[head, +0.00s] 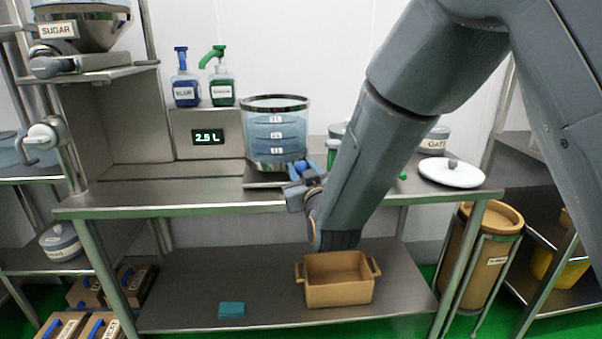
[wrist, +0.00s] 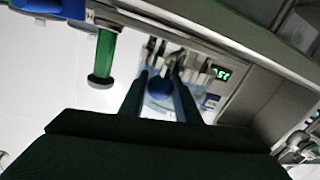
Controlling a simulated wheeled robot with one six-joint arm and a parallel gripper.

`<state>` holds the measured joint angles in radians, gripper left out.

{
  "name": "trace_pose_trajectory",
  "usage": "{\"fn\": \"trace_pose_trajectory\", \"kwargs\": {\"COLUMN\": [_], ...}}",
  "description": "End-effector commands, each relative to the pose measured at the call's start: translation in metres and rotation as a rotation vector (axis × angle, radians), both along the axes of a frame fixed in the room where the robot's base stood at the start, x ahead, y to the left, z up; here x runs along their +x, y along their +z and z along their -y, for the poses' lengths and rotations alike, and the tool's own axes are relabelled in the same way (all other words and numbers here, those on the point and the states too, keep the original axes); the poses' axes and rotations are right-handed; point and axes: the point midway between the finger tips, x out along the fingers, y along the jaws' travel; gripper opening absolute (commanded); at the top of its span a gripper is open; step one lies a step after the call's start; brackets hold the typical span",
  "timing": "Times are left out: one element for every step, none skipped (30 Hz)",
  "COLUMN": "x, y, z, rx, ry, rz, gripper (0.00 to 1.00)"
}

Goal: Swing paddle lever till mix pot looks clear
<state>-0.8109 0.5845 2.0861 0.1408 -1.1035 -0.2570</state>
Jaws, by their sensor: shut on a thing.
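The mix pot (head: 275,130), a clear container with marked levels and pale blue contents, stands on a metal plate on the counter. It shows partly in the wrist view (wrist: 160,105). I cannot tell how clear its contents are. My gripper (head: 298,185) is at the pot's lower front right. It is shut on the blue knob of the paddle lever (head: 303,167). In the wrist view the round blue knob (wrist: 160,77) lies between my two fingers (wrist: 159,90). The rest of the lever is mostly hidden by my gripper.
A green handle (head: 332,155) stands close to the right of the knob. Two pump bottles (head: 222,92) and a display reading 2.5 L (head: 208,137) are left of the pot. The counter's left front is clear.

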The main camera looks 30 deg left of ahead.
Motion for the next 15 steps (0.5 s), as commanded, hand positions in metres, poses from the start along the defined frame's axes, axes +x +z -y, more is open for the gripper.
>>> {"fn": "trace_pose_trajectory", "kwargs": {"x": [0.005,0.007,0.01,0.011,0.013,0.016,0.017,0.019,0.02,0.021,0.022,0.023,0.024,0.024,0.025], "y": [0.0,0.0,0.0,0.001,0.001,0.001,0.001,0.001,0.001,0.001,0.001,0.001,0.001,0.001,0.001], "z": [0.003,0.004,0.005,0.006,0.007,0.008,0.009,0.01,0.01,0.011,0.011,0.012,0.012,0.012,0.013], "rx": [0.002,0.002,0.002,0.003,0.003,0.003,0.003,0.002,0.002,0.003,0.003,0.002,0.002,0.002,0.002], "ry": [-0.003,-0.002,-0.001,-0.001,-0.001,-0.002,-0.002,-0.001,-0.001,0.0,0.0,-0.001,-0.001,-0.001,-0.001], "rz": [0.001,0.001,0.001,0.0,0.0,0.001,0.001,0.001,0.001,0.002,0.002,0.001,0.001,0.001,0.001], "gripper": [0.0,0.0,0.0,0.0,0.0,0.0,0.0,0.0,0.0,0.0,0.0,0.0,0.0,0.0,0.0]}}
